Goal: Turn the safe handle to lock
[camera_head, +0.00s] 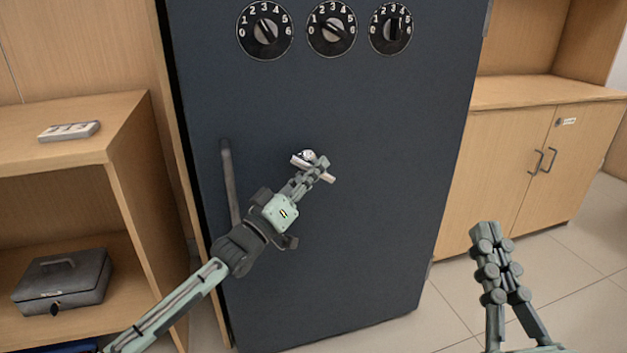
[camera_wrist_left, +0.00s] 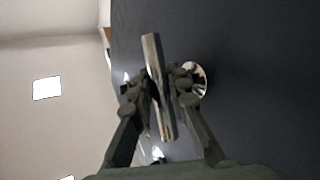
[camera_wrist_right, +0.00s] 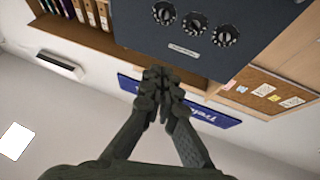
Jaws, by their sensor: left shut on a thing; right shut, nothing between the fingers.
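The dark grey safe (camera_head: 370,230) fills the middle of the head view, its door shut. A small chrome handle (camera_head: 329,177) sits on the middle of the door, partly covered by my left gripper (camera_head: 316,169). In the left wrist view the handle is a shiny bar (camera_wrist_left: 158,85) between the fingers of my left gripper (camera_wrist_left: 161,92), beside its round chrome base (camera_wrist_left: 197,80). The left gripper is shut on the bar. My right gripper (camera_head: 488,232) is shut and empty, apart from the safe at the lower right; it also shows in the right wrist view (camera_wrist_right: 166,82).
Three numbered dials (camera_head: 265,30) are at the top of the door, and a long vertical bar (camera_head: 229,180) is at its left. A wooden shelf (camera_head: 60,150) with a grey cash box (camera_head: 62,280) stands left. A wooden cabinet (camera_head: 510,165) stands right, with clear floor before it.

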